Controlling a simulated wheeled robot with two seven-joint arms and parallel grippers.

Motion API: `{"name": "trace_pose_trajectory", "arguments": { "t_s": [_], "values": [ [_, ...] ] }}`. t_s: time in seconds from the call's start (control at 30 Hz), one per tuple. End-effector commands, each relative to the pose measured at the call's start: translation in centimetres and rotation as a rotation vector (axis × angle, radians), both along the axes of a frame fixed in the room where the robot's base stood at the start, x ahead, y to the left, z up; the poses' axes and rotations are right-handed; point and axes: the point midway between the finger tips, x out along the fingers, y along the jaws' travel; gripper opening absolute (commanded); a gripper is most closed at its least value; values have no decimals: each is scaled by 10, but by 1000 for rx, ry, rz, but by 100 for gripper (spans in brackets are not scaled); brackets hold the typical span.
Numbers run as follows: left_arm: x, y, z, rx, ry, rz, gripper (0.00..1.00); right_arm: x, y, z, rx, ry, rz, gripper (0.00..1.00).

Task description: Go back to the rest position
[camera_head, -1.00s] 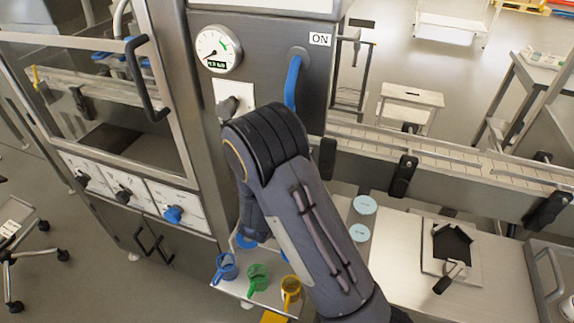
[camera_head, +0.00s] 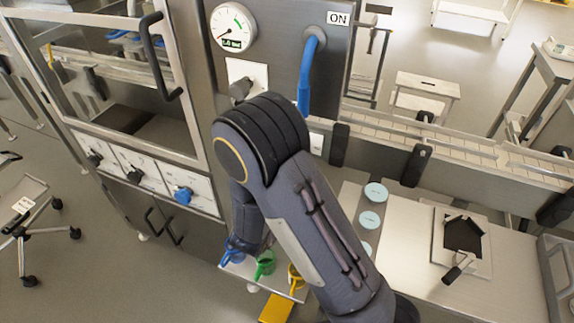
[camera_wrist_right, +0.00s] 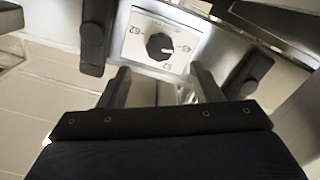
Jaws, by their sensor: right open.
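My right arm (camera_head: 310,210) comes in from the bottom and crosses the middle of the head view, bent at the elbow. Its gripper is hidden there. In the right wrist view my right gripper (camera_wrist_right: 160,82) is open, with two dark fingers apart and nothing between them. Beyond the fingers is a white panel with a black knob (camera_wrist_right: 159,46). My left gripper is in neither view.
A steel machine with a gauge (camera_head: 233,27) and blue lever (camera_head: 305,75) stands behind the arm. A conveyor (camera_head: 470,150) and steel table (camera_head: 410,245) lie right.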

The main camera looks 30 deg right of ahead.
Motion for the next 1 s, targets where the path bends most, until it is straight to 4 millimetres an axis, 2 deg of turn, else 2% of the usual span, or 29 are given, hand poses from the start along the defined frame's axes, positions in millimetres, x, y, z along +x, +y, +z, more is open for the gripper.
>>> {"name": "trace_pose_trajectory", "arguments": {
  "t_s": [0.23, 0.33, 0.5, 0.57, 0.67, 0.77, 0.87, 1.0],
  "values": [
    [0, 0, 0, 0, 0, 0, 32, 1, -1, 0, 11, 0, 2, 59],
    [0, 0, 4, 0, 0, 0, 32, 5, -3, 0, 104, 6, 25, 59],
    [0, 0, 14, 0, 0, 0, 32, 20, 3, 7, 504, 23, 157, 59],
    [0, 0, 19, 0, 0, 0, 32, 22, 13, 16, 668, 33, 234, 59],
    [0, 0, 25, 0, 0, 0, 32, 16, 33, 41, 901, 59, 371, 59],
    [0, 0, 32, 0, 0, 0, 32, -3, 51, 74, 1077, 105, 513, 59],
    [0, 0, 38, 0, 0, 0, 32, -37, 66, 105, 1193, 180, 642, 59],
    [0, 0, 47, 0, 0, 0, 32, -102, 76, 135, 1253, 337, 761, 59]
  ]
}}
